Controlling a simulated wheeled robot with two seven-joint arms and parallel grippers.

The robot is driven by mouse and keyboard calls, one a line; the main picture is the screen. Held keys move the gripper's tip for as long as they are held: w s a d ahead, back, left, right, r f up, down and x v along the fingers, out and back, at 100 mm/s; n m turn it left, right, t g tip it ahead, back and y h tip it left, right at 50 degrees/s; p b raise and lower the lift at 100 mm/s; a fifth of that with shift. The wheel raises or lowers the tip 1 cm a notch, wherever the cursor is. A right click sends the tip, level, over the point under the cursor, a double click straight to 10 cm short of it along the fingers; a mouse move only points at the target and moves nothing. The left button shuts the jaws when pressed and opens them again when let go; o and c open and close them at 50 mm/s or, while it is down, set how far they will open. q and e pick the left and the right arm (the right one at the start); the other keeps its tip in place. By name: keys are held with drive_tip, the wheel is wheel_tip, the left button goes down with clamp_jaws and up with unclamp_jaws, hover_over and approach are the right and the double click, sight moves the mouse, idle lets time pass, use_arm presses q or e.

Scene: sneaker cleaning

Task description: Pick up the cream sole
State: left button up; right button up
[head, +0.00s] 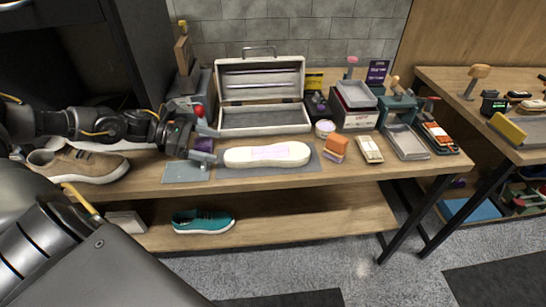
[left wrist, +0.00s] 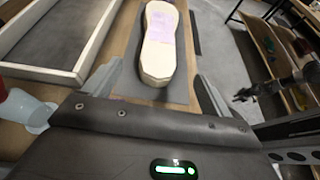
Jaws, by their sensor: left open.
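The cream sole (head: 267,155) lies flat on a grey mat (head: 300,170) on the workbench, with a pale pink patch along its top. It also shows in the left wrist view (left wrist: 157,62), its near end just beyond the gap between my fingers. My left gripper (head: 208,155) is open and empty, low over the bench beside the sole's left end. In the left wrist view its two fingers (left wrist: 158,88) spread to either side of the sole's end, apart from it. A dark shape that looks like my right gripper (left wrist: 243,95) shows small at the right; its jaws are unclear.
An open cream toolbox (head: 262,118) stands behind the sole. A small round jar (head: 325,128), an orange block (head: 336,146) and a pale box (head: 369,149) stand right of it. A tan sneaker (head: 80,164) is at left; a teal shoe (head: 203,221) is on the lower shelf.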

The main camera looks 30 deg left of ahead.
sight(246, 154)
use_arm(q)
drive_tip(key=shift+d, duration=0.2)
drive_tip(key=x, duration=0.4)
drive_tip(key=shift+f+p, duration=0.1)
drive_tip(key=shift+p, duration=0.2)
drive_tip(key=shift+w+d, duration=0.1)
drive_tip(key=shift+d, duration=0.15)
drive_tip(key=shift+w+d+f, duration=0.1)
drive_tip(key=shift+w+d, duration=0.15)
drive_tip(key=p+x, duration=0.2)
drive_tip(key=x, duration=0.1)
drive_tip(key=shift+w+d+f, duration=0.1)
drive_tip(key=shift+w+f, duration=0.05)
drive_tip(key=shift+w, duration=0.1)
drive_tip(key=shift+w+d+f, duration=0.2)
drive_tip(key=shift+d, duration=0.05)
drive_tip(key=shift+d+f, duration=0.1)
drive_tip(key=c, duration=1.1)
use_arm(e)
drive_tip(key=a+r, duration=0.2)
drive_tip(key=shift+a+r, duration=0.2)
drive_tip(key=shift+a, duration=0.1)
